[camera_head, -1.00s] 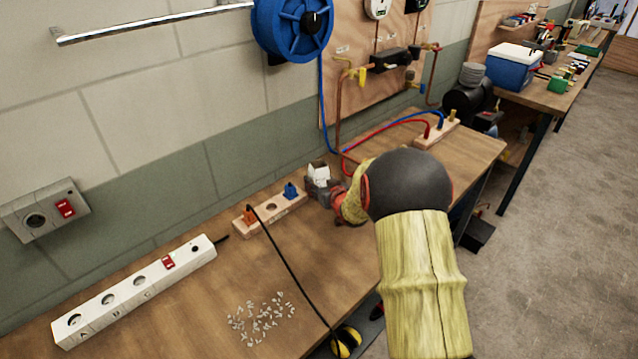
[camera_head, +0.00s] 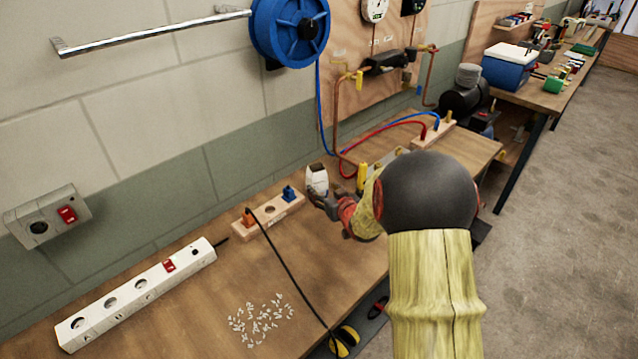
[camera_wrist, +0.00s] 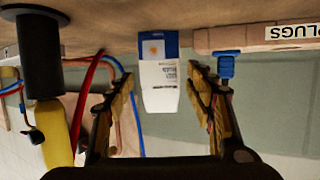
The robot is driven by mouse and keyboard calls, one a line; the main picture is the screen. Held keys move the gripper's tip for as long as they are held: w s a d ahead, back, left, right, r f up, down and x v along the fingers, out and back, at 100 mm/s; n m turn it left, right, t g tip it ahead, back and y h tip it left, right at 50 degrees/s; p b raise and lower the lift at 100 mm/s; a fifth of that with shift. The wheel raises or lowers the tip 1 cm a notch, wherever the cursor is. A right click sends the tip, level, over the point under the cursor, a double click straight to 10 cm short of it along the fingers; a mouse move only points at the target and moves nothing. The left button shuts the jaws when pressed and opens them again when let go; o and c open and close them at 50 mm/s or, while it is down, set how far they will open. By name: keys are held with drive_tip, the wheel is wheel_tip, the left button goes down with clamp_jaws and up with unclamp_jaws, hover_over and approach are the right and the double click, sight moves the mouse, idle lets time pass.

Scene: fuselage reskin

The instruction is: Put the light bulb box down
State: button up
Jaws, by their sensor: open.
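The light bulb box (camera_head: 317,179) is a small white carton standing on the wooden bench near the wall, just right of the wooden plug block. In the wrist view, which is upside down, the white and blue box (camera_wrist: 159,85) rests against the bench top. My gripper (camera_head: 322,203) is at the box's near side in the head view. In the wrist view my gripper (camera_wrist: 158,92) has its fingers spread to either side of the box, with a gap on each side. My arm hides part of the bench.
The plug block (camera_head: 268,214) with orange and blue plugs is close left of the box. A yellow-handled item (camera_head: 361,177) stands right of the gripper. A white power strip (camera_head: 138,293) lies front left. Small white pieces (camera_head: 262,320) lie near a black cable (camera_head: 293,275).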

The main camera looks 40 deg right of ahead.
drive_tip(key=p+v, duration=0.1)
drive_tip(key=v, duration=0.3)
drive_tip(key=shift+s+r, duration=0.2)
drive_tip(key=shift+s, duration=0.05)
drive_tip(key=s+a+r+g, duration=0.2)
drive_tip(key=s+a+r, duration=0.1)
drive_tip(key=a+r, duration=0.3)
drive_tip(key=s+a+r+g, duration=0.2)
drive_tip(key=s+a+r, duration=0.1)
drive_tip(key=a+r, duration=0.4)
drive_tip(key=s+a+r+n+g+y, duration=0.1)
drive_tip(key=s+a+g, duration=0.1)
drive_tip(key=s+a, duration=0.6)
drive_tip(key=s+a+r+n+g+y, duration=0.1)
drive_tip(key=s+a+n+g+y, duration=0.1)
drive_tip(key=s+a, duration=0.7)
drive_tip(key=s, duration=0.4)
drive_tip(key=shift+s+r+y, duration=0.2)
drive_tip(key=shift+r+y, duration=0.1)
drive_tip(key=shift+r, duration=0.1)
drive_tip(key=shift+c, duration=0.8)
